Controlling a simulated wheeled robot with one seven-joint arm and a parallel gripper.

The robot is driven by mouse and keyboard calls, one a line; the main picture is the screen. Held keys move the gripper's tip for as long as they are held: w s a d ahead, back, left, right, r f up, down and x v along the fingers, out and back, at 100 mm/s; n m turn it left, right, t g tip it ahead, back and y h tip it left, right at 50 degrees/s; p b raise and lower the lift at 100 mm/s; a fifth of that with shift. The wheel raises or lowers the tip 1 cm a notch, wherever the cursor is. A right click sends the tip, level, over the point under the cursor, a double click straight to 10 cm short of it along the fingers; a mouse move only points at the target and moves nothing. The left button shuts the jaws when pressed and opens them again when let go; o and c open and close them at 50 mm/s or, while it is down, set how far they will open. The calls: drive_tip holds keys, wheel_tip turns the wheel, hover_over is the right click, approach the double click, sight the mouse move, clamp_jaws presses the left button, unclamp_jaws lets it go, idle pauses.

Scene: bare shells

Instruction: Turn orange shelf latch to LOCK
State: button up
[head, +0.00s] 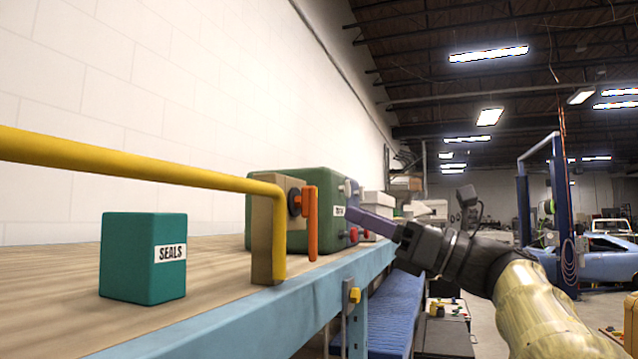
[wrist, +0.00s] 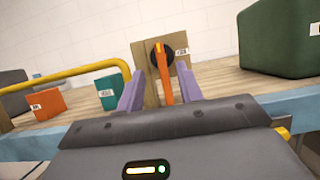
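The orange latch handle (head: 312,222) hangs straight down beside a dark round hub (head: 295,202) on an upright wooden post (head: 264,240) at the shelf's front edge. In the wrist view, the orange handle (wrist: 164,80) runs down from the dark hub (wrist: 162,58), on the wooden board. A small white label (wrist: 181,52), too small to read, sits right of the hub. My gripper (wrist: 159,76) is open, its purple fingers appearing on either side of the handle with gaps. In the head view, my gripper (head: 352,212) is right of the handle, apart from it.
A yellow rail (head: 140,170) runs left from the post. A teal SEALS box (head: 142,258) and a green case (head: 250,212) stand on the wooden shelf. The blue shelf edge (head: 330,290) lies below. An orange box (wrist: 47,104) shows in the wrist view.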

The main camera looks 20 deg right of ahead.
sight(317, 199)
drive_tip(key=p+x, duration=0.4)
drive_tip(key=x, duration=0.4)
drive_tip(key=shift+a+r, duration=0.1)
drive_tip(key=shift+w+a, duration=0.25)
drive_tip(key=shift+w, duration=0.05)
drive_tip(key=shift+c, duration=0.5)
clamp_jaws()
